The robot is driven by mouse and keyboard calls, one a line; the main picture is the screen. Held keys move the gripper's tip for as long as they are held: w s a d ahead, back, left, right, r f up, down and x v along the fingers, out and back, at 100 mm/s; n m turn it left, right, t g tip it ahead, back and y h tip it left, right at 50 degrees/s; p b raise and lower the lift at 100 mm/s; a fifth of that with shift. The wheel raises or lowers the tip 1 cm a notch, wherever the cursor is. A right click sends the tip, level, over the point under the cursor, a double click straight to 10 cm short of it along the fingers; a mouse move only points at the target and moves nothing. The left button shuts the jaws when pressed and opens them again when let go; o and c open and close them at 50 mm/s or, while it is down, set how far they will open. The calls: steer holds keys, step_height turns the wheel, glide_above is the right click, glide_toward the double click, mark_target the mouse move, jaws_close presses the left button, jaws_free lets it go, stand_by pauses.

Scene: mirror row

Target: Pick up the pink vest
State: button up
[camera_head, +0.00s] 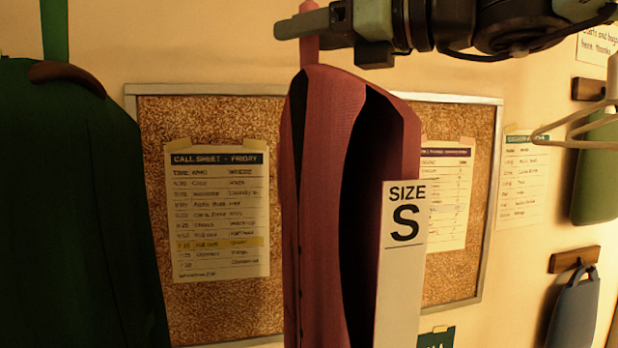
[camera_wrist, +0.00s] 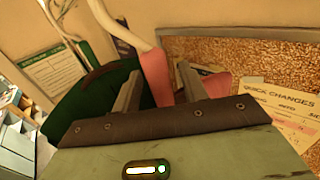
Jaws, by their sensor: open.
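The pink vest (camera_head: 335,130) hangs in front of the corkboard in the head view, with a white "SIZE S" tag (camera_head: 403,250) on its front. Its lower end is cut off by the frame. A narrow pink loop rises from its top. My gripper (camera_head: 300,24) is at that loop, above the vest's body. In the wrist view the pink loop (camera_wrist: 156,76) stands between the two open fingers of my gripper (camera_wrist: 160,82). More of the vest shows just right of the right finger. I cannot tell whether a finger touches the loop.
A dark green garment (camera_head: 70,200) hangs close at the left. The corkboard (camera_head: 220,305) with paper sheets is on the wall behind. A pale hanger (camera_head: 565,130), another green item (camera_head: 597,170) and a blue-grey item (camera_head: 575,310) are at the right. A pale curved rod (camera_wrist: 118,25) reaches toward the loop.

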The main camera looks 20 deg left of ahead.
jaws_close()
steer(key=shift+r, duration=0.1)
stand_by(0.3)
